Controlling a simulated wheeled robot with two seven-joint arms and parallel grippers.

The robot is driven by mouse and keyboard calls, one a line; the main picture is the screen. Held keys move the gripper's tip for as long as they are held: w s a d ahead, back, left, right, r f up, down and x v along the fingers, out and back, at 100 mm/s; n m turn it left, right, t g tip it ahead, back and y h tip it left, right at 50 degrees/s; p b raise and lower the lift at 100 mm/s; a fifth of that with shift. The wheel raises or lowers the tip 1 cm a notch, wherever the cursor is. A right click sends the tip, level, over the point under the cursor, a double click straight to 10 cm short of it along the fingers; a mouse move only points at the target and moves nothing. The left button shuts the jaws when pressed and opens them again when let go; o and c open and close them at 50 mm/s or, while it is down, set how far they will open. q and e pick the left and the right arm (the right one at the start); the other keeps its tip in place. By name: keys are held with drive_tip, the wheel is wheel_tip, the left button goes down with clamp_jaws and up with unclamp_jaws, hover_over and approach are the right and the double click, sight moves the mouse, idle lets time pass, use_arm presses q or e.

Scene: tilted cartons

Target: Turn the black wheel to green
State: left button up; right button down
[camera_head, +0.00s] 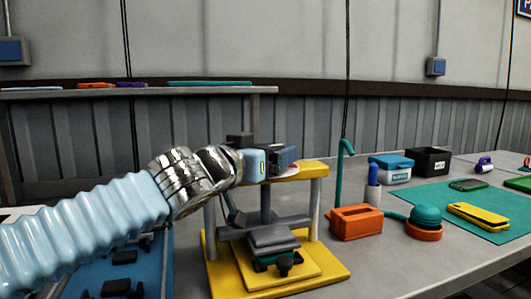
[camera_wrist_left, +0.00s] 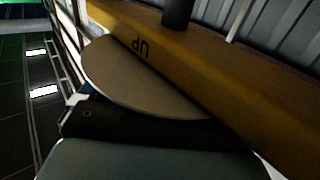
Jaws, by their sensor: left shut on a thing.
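A yellow press (camera_head: 318,170) stands on the bench, with a grey plate (camera_head: 272,238) between its posts. My left gripper (camera_head: 274,160) is at the left of its top bar, shut on what seems to be the black wheel, mostly hidden by the fingers. A pale dial disc (camera_head: 290,171) shows just under the gripper. In the left wrist view the dial disc (camera_wrist_left: 130,80) lies beside the yellow bar (camera_wrist_left: 230,80), which reads "UP". A dark part (camera_wrist_left: 130,128) lies across the disc's near edge. I see no green on the dial. My right gripper is not in view.
An orange box (camera_head: 356,222), a teal-domed button (camera_head: 426,222) and a teal hook (camera_head: 342,170) stand right of the press. Further right, a green mat (camera_head: 480,220) carries a yellow phone-like item (camera_head: 476,216). A blue tray (camera_head: 90,275) lies below my left arm.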

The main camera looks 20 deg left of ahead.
use_arm(q)
drive_tip(key=o, duration=0.7)
drive_tip(key=shift+o, duration=0.2)
drive_tip(key=shift+s, duration=0.1)
drive_tip(key=v, duration=1.3)
drive_tip(key=shift+s, duration=0.3)
